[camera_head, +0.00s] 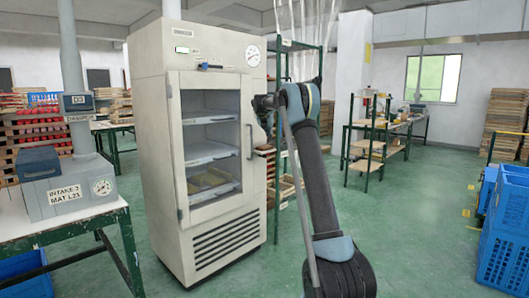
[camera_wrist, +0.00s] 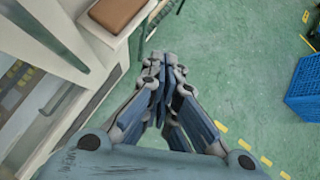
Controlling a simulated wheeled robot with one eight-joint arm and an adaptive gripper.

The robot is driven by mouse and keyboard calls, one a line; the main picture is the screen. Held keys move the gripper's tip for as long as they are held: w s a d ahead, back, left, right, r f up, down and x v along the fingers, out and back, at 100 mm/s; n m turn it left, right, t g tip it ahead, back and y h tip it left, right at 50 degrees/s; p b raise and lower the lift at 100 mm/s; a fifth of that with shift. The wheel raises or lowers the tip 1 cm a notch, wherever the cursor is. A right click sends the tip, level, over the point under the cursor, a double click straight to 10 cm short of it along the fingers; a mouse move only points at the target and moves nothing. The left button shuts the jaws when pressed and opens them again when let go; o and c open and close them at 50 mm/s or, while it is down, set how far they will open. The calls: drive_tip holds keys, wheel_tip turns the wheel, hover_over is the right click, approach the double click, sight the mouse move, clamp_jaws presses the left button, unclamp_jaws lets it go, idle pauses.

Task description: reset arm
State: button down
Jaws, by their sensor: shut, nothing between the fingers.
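My gripper (camera_wrist: 160,72) is shut and empty in the wrist view, its fingers together above the green floor. My arm (camera_head: 318,185) rises in front of the head view, just right of the tall cream cabinet (camera_head: 215,244). The cabinet has a glass door, which looks shut, with a vertical handle on its right side. Trays show on the shelves inside, the lowest one holding something yellowish. In the wrist view, a pale structure with glass runs along the left, beside my gripper and apart from it.
A blue crate (camera_head: 506,236) stands at the right; a blue crate also shows in the wrist view (camera_wrist: 306,92). A table (camera_head: 60,226) with a grey device (camera_head: 70,190) stands at the left. A brown block (camera_wrist: 115,12) lies near the wrist view's top. Open green floor (camera_head: 430,220) lies right of my arm.

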drive_tip(key=s+d+m+g, duration=0.1)
drive_tip(key=s+d+m, duration=0.3)
drive_tip(key=s, duration=1)
drive_tip(key=s+d+r+m+g+y, duration=0.1)
drive_tip(key=s+d+m, duration=0.2)
drive_tip(key=s+m, duration=0.7)
drive_tip(key=s+d+m+g, duration=0.1)
drive_tip(key=s+d+m, duration=0.15)
drive_tip(key=s, duration=1.45)
drive_tip(key=s+f+m+g, duration=0.1)
drive_tip(key=s+f+m, duration=0.4)
drive_tip(key=s, duration=0.8)
drive_tip(key=s+d+f+m+y, duration=0.1)
drive_tip(key=s+f+m, duration=0.4)
drive_tip(key=s+f, duration=0.6)
drive_tip(key=s+f+m+g+y, duration=0.1)
drive_tip(key=s+f+m, duration=0.4)
drive_tip(key=s+f, duration=0.4)
drive_tip(key=s, duration=0.5)
drive_tip(key=shift+s+d+g, duration=0.15)
drive_tip(key=shift+s+g, duration=0.15)
